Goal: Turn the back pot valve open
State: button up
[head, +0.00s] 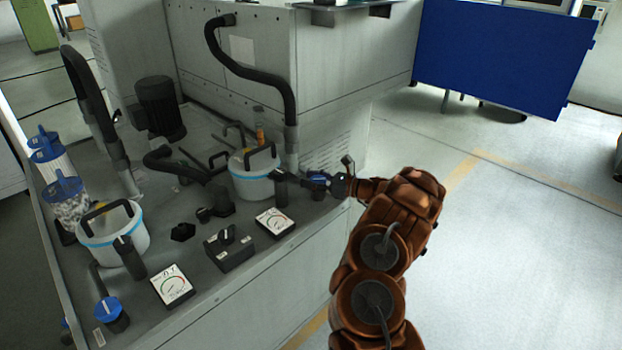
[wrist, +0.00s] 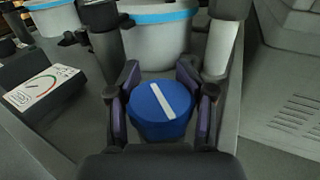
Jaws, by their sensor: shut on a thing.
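The back pot (head: 254,186) is a white lidded pot with a light blue band and a black handle. Its wall also fills the top of the wrist view (wrist: 160,38). The back pot valve has a round blue knob (wrist: 150,118) with a white bar across its top. The bar runs from upper left to lower right, nearer to lengthwise in the wrist view. My gripper (wrist: 160,104) is shut on the knob, one finger on each side. In the head view my gripper (head: 326,182) reaches the knob from the right and partly hides it.
The front pot (head: 113,243) has its own blue-knobbed valve (head: 110,312) at the bench's front left. Two dial gauges (head: 275,223) (head: 172,286) and a switch box (head: 230,247) stand nearby. A grey hose pipe (head: 291,145) rises close behind my gripper. Floor to the right is clear.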

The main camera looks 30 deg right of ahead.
jog(key=shift+s+n+g+y, duration=0.15)
jog(key=shift+n+g+y, duration=0.75)
jog(key=shift+g+y, duration=0.1)
jog(key=shift+s+r+n+g+y+b, duration=0.15)
jog(key=shift+n+g+y+b, duration=0.25)
jog(key=shift+n+g+y, duration=0.3)
jog(key=shift+s+r+n+g+y+b, duration=0.1)
jog(key=shift+n+g+y+b, duration=0.35)
jog(key=shift+g, duration=0.35)
jog(key=shift+s+a+f+n+g+y+b, duration=0.1)
jog(key=shift+a+n+g+y+b, duration=0.15)
jog(key=shift+n+g+y+b, duration=0.6)
dwell(2.1)
jog(key=o, duration=0.9)
jog(key=shift+g+h, duration=0.3)
jog(key=shift+g, duration=0.15)
jog(key=shift+o, duration=0.4)
jog(key=shift+a, duration=0.1)
notch_tip(320, 180, up, 10)
jog(key=shift+f, duration=0.1)
